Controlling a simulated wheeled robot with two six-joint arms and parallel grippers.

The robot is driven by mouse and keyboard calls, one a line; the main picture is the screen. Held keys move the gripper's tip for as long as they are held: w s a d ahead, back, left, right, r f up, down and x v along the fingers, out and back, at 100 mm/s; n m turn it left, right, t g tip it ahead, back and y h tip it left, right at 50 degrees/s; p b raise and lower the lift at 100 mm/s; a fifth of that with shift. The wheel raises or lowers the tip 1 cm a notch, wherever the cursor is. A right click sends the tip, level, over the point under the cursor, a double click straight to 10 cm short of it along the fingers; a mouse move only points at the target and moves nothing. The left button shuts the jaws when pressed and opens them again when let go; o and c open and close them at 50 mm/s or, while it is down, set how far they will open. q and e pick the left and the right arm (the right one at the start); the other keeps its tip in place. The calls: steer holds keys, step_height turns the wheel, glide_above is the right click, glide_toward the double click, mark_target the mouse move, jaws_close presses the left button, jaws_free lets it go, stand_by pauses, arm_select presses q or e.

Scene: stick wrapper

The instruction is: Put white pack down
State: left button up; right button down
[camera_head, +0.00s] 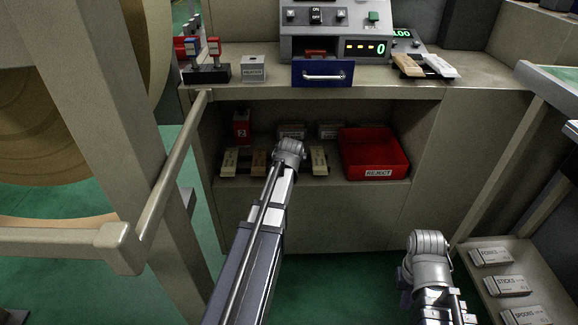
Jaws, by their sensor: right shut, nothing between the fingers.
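A white pack (440,66) lies tilted at the right of the counter top, beside a tan pack (408,66). No gripper touches either pack. My right arm (430,270) is low at the bottom right, with its gripper shut and empty, well below the counter. Its fingertips are not clearly visible. My left arm (265,215) reaches up from the bottom middle, its rounded metal joint in front of the open shelf. The left fingers do not show.
A red reject bin (375,153) and several tan packs stand on the shelf (345,182). A machine with a blue drawer (322,73) stands on the counter (270,90). A beige rail (170,175) is at left. Labelled boxes (507,285) lie at lower right.

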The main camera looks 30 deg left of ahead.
arm_select(q)
steer(key=shift+c, duration=0.4)
steer(key=c, duration=1.5)
steer(key=shift+o, duration=0.2)
steer(key=shift+r, duration=0.15)
step_height(320, 180, up, 10)
steer(key=p, duration=1)
